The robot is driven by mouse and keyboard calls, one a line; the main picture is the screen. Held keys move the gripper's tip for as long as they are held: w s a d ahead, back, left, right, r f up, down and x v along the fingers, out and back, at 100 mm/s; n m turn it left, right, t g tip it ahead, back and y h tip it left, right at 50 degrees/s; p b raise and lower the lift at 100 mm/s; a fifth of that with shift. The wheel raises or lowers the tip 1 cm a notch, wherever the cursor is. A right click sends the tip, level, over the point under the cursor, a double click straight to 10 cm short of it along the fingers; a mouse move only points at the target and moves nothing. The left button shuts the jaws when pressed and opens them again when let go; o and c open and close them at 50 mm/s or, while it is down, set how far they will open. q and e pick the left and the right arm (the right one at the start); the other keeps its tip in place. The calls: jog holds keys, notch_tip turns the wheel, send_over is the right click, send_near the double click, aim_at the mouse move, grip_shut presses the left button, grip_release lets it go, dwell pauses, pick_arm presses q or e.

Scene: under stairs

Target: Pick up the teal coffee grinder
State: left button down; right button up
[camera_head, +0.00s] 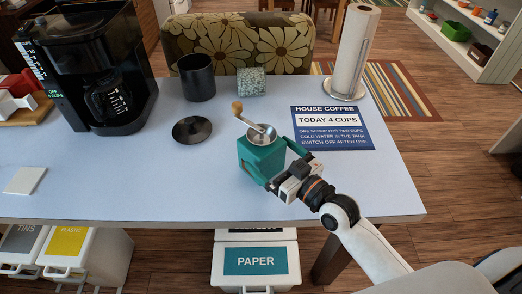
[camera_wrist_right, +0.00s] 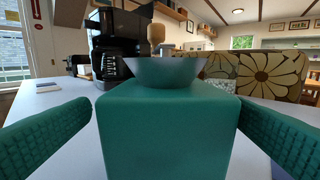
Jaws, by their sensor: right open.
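The teal coffee grinder (camera_head: 260,155) stands upright on the pale blue table, with a metal bowl on top and a crank with a wooden knob (camera_head: 237,107). My right gripper (camera_head: 275,163) is open with its teal fingers on either side of the grinder body. In the right wrist view the grinder (camera_wrist_right: 168,128) fills the middle, between the two spread fingers, with gaps visible at both sides. Its lower part is cut off by the frame edge there. My left gripper is not in view.
A coffee maker (camera_head: 90,70) is at left. A blue sign (camera_head: 333,128) lies right of the grinder, below a paper towel roll (camera_head: 354,50). The front left table is mostly clear.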

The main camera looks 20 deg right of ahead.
aim_at(261, 147)
jog(key=x, duration=0.3)
jog(key=p+x, duration=0.1)
jog(key=shift+w+d+f, duration=0.15)
jog(key=shift+w+f, duration=0.1)
jog(key=shift+w, duration=0.3)
jog(key=shift+c, duration=1.1)
jog(key=c, duration=1.1)
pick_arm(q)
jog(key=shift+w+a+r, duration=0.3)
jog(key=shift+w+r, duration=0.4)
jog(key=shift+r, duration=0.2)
pick_arm(e)
jog(key=shift+o, duration=0.2)
notch_tip(261, 147, up, 10)
jog(key=shift+r, duration=0.1)
